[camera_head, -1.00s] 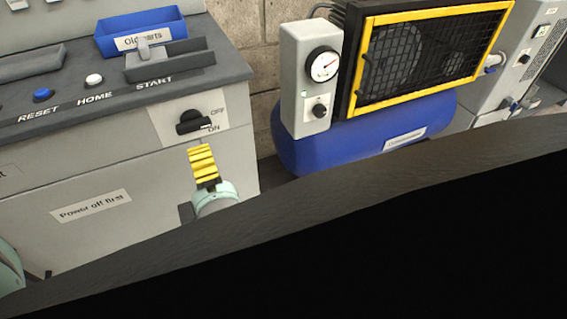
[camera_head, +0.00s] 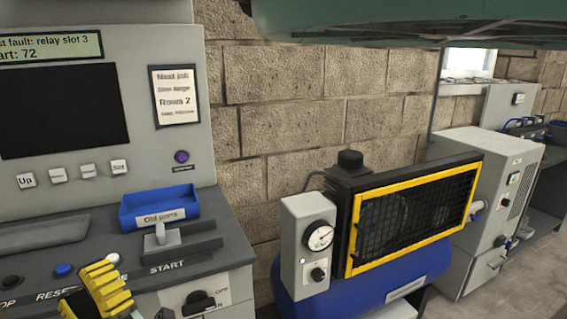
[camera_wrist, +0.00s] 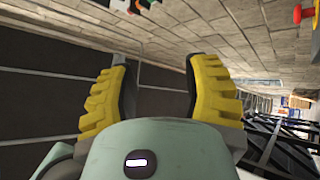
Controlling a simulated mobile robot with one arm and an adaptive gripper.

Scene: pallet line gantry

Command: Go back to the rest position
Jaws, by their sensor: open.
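My gripper (camera_wrist: 160,85) is open and empty in the wrist view, its two yellow ribbed fingers apart with only the floor and block wall behind them. In the head view my gripper (camera_head: 98,290) shows at the bottom left, its yellow fingers in front of the grey control desk (camera_head: 190,258). It covers part of the button row there. Whether it touches the desk cannot be told.
A blue "Old parts" bin (camera_head: 158,207) and a grey lever (camera_head: 160,236) are on the desk. A rotary OFF/ON switch (camera_head: 198,303) is on its front. A compressor (camera_head: 410,215) with a gauge box (camera_head: 308,250) stands right. A grey cabinet (camera_head: 495,180) is beyond.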

